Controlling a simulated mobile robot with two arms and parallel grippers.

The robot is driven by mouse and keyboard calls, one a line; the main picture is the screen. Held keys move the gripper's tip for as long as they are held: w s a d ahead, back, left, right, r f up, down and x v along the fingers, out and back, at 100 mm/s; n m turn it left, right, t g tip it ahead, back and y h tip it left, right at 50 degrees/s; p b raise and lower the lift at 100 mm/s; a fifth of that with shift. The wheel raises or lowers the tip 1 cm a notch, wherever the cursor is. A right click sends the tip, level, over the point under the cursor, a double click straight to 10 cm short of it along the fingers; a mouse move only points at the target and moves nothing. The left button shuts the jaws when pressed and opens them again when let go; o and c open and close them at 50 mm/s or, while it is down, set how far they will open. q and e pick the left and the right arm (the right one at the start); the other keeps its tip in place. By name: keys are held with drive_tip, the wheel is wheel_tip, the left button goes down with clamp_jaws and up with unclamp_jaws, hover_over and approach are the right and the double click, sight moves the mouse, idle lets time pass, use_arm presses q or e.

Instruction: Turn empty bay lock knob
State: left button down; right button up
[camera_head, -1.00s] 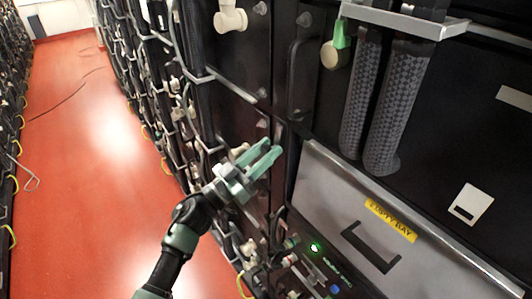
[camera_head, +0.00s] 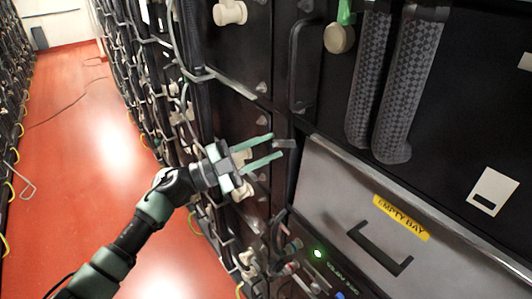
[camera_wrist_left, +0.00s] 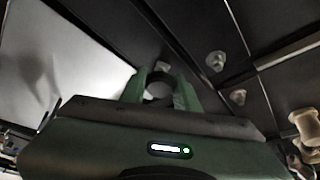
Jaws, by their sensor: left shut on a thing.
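The empty bay is a grey panel (camera_head: 335,185) with a yellow "EMPTY BAY" label (camera_head: 401,218) and a black handle (camera_head: 380,248). Its lock knob (camera_head: 286,144) is a small grey piece by the panel's upper left corner. My left gripper (camera_head: 277,146) reaches it from the left, with its two green fingers on either side of it. In the left wrist view, the round dark knob (camera_wrist_left: 159,88) sits between the fingertips of the left gripper (camera_wrist_left: 162,82), partly hidden by the gripper body. The knob's turn angle cannot be told. My right gripper is not in view.
Cables and pale connectors crowd the rack left of my gripper. A red aisle floor (camera_head: 80,110) is open at left.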

use_arm(q)
drive_tip(key=m, duration=0.2)
drive_tip(key=m+g, duration=0.1)
drive_tip(key=m, duration=0.1)
drive_tip(key=shift+g+y+b, duration=0.3)
drive_tip(key=shift+b, duration=0.05)
drive_tip(key=shift+m+g+y, duration=0.3)
drive_tip(key=shift+m+y, duration=0.2)
drive_tip(key=shift+m, duration=0.7)
drive_tip(key=c, duration=1.1)
unclamp_jaws()
drive_tip(key=shift+o, duration=0.2)
drive_tip(key=shift+a, duration=0.1)
